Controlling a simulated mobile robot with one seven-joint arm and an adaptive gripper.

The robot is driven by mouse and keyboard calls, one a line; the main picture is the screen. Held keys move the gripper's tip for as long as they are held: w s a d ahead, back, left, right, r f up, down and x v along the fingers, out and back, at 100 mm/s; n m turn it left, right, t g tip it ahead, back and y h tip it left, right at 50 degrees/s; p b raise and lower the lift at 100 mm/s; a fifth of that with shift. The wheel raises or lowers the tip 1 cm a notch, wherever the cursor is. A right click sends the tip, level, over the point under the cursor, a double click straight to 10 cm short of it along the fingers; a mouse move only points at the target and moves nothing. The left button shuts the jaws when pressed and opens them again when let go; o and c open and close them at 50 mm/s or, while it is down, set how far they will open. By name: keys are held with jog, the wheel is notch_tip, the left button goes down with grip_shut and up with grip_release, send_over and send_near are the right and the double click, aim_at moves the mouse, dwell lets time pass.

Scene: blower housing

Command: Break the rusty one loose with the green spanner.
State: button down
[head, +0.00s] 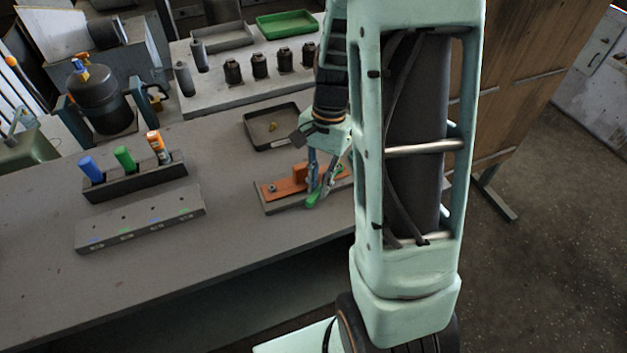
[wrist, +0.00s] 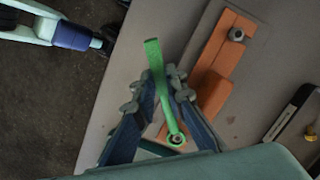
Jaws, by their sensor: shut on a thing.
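My gripper (wrist: 157,88) is shut on the green spanner (wrist: 155,62), which runs between its fingers in the wrist view. The spanner's lower end is at a nut (wrist: 176,139) near one end of the orange bracket (wrist: 215,60); it appears to sit around it. A second, grey nut (wrist: 237,34) stands at the bracket's other end, clear of the spanner. I cannot tell for sure which nut is rusty. In the head view my gripper (head: 319,172) is over the bracket (head: 299,174), with the green spanner (head: 312,200) low at its front; my arm hides the bracket's right end.
A dark tray (head: 258,142) with a small yellow piece lies behind the bracket. A rack (head: 112,188) with blue, green and orange handles and a grey marked block (head: 110,237) stand to the left. The bench (head: 235,225) between is clear. Dark cylinders stand at the back.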

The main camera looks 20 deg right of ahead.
jog(key=shift+s+d+n, duration=0.5)
jog(key=shift+d+n, duration=0.05)
jog(key=shift+n, duration=0.15)
notch_tip(320, 180, up, 8)
jog(key=p, duration=0.6)
dwell(0.7)
